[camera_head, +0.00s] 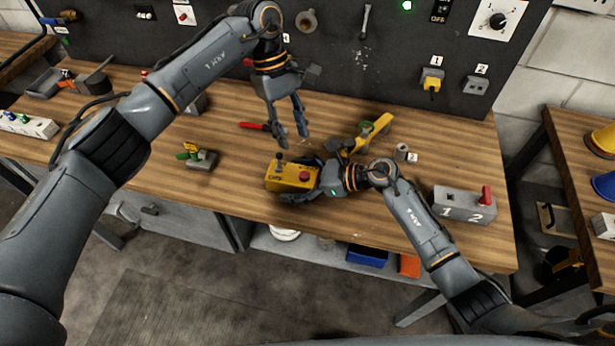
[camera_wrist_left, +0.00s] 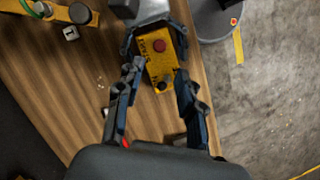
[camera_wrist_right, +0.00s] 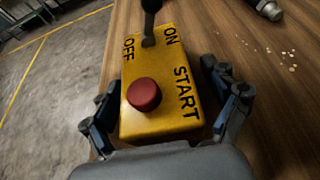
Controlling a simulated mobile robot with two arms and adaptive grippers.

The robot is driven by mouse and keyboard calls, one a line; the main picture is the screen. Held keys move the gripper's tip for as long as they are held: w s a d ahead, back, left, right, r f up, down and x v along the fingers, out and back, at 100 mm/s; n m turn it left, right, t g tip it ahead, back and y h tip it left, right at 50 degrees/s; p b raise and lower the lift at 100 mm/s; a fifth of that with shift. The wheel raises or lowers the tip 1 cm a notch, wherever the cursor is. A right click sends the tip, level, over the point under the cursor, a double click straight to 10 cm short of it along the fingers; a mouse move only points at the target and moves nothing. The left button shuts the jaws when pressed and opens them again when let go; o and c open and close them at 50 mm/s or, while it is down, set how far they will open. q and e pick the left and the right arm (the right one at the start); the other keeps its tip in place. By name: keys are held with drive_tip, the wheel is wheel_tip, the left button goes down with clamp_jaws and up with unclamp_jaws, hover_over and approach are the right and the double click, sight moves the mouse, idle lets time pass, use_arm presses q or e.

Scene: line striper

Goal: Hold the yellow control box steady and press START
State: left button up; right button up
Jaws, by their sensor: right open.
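The yellow control box (camera_head: 287,180) lies near the front edge of the bench. In the right wrist view its yellow top (camera_wrist_right: 158,72) carries a red button (camera_wrist_right: 144,94), the words START, ON and OFF, and a dark lever switch (camera_wrist_right: 150,22) at the far end. My right gripper (camera_head: 314,176) is at the box's right end, with an open finger on each side; contact cannot be told. My left gripper (camera_head: 292,130) is open and empty above the bench, behind the box. The box (camera_wrist_left: 156,62) and red button (camera_wrist_left: 159,46) also show in the left wrist view.
A red-handled tool (camera_head: 256,126) lies behind the box. A small fixture with green and yellow parts (camera_head: 198,156) stands left. A yellow tool (camera_head: 374,132) lies behind my right wrist. A grey box marked 1 and 2 (camera_head: 463,205) stands right. The bench between fixture and box is clear.

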drive_tip(key=shift+w+a+f, duration=0.1)
drive_tip(key=shift+a, duration=0.05)
drive_tip(key=c, duration=1.6)
use_arm(q)
clamp_jaws()
use_arm(e)
drive_tip(key=shift+c, duration=0.2)
drive_tip(key=shift+s+f, duration=0.2)
drive_tip(key=shift+s, duration=0.05)
